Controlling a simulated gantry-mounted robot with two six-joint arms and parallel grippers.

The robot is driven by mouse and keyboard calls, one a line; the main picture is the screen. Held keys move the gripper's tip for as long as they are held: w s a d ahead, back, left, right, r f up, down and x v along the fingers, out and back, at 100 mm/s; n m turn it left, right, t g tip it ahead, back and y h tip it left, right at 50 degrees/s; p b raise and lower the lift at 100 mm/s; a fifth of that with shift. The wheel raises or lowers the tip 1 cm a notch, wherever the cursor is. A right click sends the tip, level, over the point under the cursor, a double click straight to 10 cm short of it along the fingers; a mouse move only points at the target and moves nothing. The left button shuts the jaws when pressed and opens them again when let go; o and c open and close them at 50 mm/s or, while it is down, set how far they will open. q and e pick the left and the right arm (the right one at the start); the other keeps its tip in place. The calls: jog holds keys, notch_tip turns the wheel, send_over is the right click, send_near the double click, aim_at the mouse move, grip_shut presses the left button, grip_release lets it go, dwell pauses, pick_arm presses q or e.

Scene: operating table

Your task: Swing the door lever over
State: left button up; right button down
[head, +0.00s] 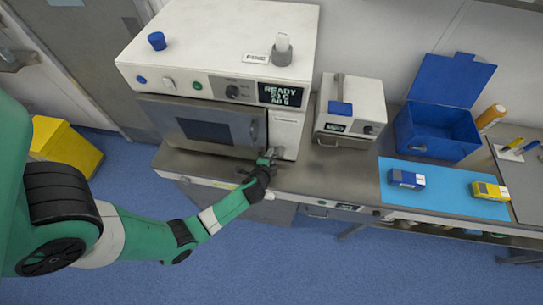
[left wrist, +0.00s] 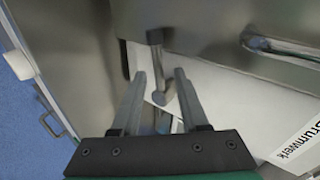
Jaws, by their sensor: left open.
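The door lever (left wrist: 157,62) is a short grey bar with a rounded end, in the left wrist view. It sits by the edge of the metal door and a white panel. My left gripper (left wrist: 160,76) is open, its two fingers on either side of the lever's lower end in that view. I cannot tell whether either finger touches it. In the head view my left gripper (head: 269,157) is at the lower right corner of the white machine's closed door (head: 207,128); the lever is hard to make out there. My right gripper is not in view.
The white machine (head: 220,40) stands on a grey bench. To its right are a smaller white device (head: 350,105), an open blue box (head: 437,130), and a blue mat (head: 440,207) with a blue and a yellow item. A yellow bin (head: 65,147) stands on the floor at left.

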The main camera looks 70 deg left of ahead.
pick_arm(q)
jog(key=p+v, duration=0.5)
jog(key=v, duration=0.6)
jog(key=shift+s+d+r, duration=0.1)
